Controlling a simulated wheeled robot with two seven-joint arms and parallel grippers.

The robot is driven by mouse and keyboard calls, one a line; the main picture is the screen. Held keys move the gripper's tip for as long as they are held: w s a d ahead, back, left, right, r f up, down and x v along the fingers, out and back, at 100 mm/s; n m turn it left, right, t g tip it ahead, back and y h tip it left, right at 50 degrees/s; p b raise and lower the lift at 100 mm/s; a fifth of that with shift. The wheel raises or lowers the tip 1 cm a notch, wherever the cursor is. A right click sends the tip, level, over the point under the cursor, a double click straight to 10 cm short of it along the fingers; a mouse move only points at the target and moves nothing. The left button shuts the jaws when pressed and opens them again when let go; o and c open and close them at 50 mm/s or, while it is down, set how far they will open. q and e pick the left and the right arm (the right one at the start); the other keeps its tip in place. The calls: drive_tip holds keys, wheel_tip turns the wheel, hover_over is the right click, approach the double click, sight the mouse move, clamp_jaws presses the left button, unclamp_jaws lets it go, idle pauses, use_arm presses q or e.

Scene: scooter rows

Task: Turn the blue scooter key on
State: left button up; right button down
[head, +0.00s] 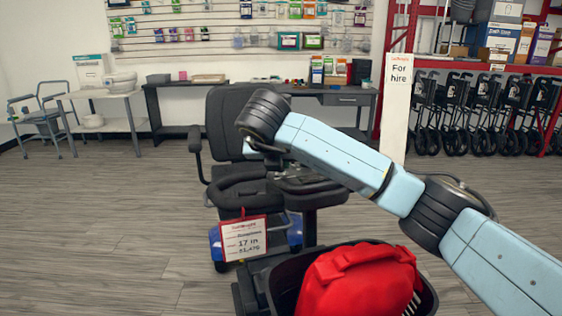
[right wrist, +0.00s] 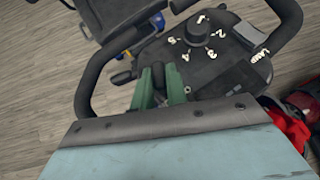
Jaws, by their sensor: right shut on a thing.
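The blue scooter (head: 226,242) stands in front of me, with a black seat, blue body panels and a black looped handlebar. My right arm reaches over it from the right; in the head view its gripper is hidden behind the arm at the console. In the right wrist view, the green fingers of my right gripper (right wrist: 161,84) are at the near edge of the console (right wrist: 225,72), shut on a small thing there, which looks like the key. The key is mostly hidden between the fingers, so its turn cannot be told. My left gripper is not in view.
The console has a numbered speed dial (right wrist: 197,28) and a LAMP label. A price tag (head: 243,238) hangs at the front. A black basket (head: 285,277) holds a red bag (head: 360,283). Folded walkers (head: 480,112) stand under a red rack behind. Open floor lies left.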

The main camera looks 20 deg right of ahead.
drive_tip(key=shift+m+g+h, duration=0.3)
drive_tip(key=shift+m+h, duration=0.2)
drive_tip(key=shift+m, duration=0.1)
drive_tip(key=c, duration=1.4)
unclamp_jaws()
